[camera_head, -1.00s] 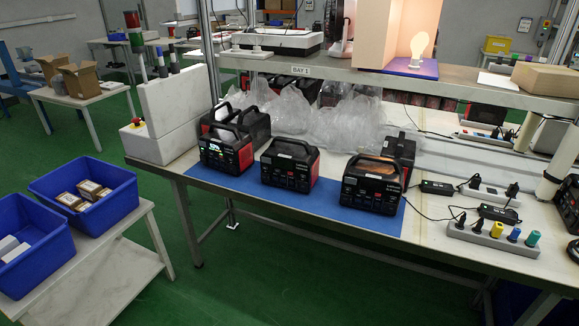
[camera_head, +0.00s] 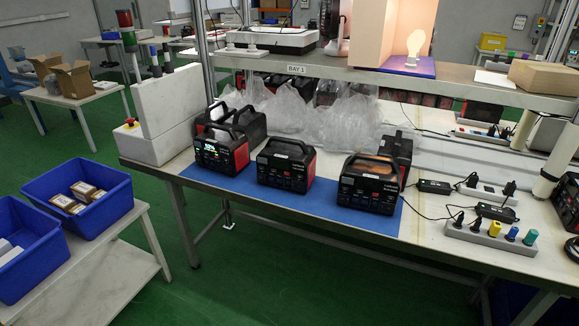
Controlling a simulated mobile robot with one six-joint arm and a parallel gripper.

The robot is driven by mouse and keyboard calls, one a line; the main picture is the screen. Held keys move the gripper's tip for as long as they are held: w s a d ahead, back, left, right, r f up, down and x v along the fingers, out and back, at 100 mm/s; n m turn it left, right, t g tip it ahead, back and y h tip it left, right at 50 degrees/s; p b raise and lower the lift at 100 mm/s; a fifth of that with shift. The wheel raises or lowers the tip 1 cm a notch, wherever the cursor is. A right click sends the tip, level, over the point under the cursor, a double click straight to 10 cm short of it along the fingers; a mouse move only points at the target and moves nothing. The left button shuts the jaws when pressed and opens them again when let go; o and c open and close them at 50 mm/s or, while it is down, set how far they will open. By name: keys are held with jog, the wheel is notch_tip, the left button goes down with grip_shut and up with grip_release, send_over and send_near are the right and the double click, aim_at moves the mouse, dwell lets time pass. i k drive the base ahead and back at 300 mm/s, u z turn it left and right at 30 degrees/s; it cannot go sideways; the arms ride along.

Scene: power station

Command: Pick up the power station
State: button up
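Three black and red power stations with top handles stand in a row near the front edge of the workbench, on a blue mat (camera_head: 330,212). The left power station (camera_head: 220,150) has a lit display. The middle power station (camera_head: 286,165) shows no lit display. The right power station (camera_head: 370,184) has something orange-brown under its handle. More black units stand close behind the left and right ones, partly hidden. My gripper is not in view.
Clear plastic bags (camera_head: 310,115) lie behind the row. A power strip (camera_head: 490,234) with coloured plugs and cables lies to the right. A shelf (camera_head: 450,80) overhangs the bench. Blue bins (camera_head: 85,195) stand on a low table at left. Green floor is open in front.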

aim_at(285, 158)
jog(key=u, duration=0.15)
jog(key=i, duration=0.85)
jog(key=z, duration=0.1)
jog(key=k, duration=0.15)
jog(key=u, duration=2.75)
jog(key=k, duration=0.2)
jog(key=u, duration=0.3)
